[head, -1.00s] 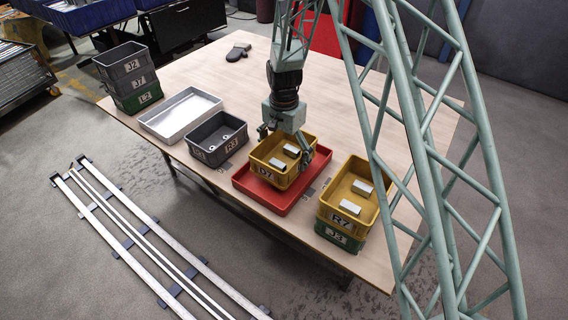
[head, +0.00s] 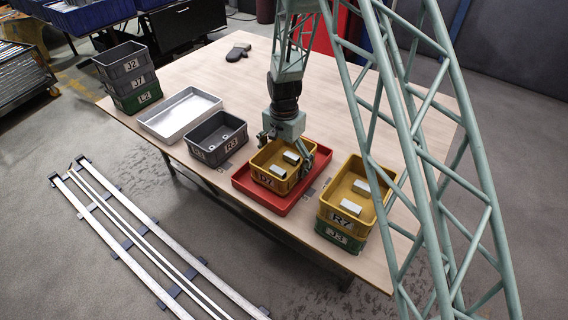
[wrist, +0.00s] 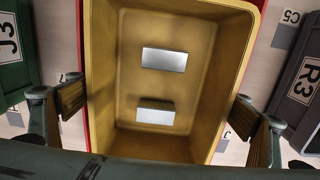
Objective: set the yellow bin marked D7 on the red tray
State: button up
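The yellow bin D7 (head: 275,168) is upright inside the outline of the red tray (head: 243,185), with two metal pieces in it. Its base looks down on the tray floor, but the tray's near rim hides the contact. In the wrist view the bin (wrist: 165,100) fills the middle, with red tray edges beside it. My gripper (head: 285,148) is over the bin, its fingers at opposite outer sides.
A grey bin R3 (head: 217,140) stands left of the tray, then a silver tray (head: 180,114) and a stack of bins (head: 128,77). A yellow bin R7 (head: 342,217) sits on a green bin J3 (head: 339,237) at right. The table's far part (head: 235,80) is mostly clear.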

aim_at(284, 168)
jog(key=shift+o, duration=0.4)
jog(key=shift+r, duration=0.2)
notch_tip(284, 168, up, 12)
jog(key=p, duration=0.2)
jog(key=shift+p, duration=0.3)
dwell(0.9)
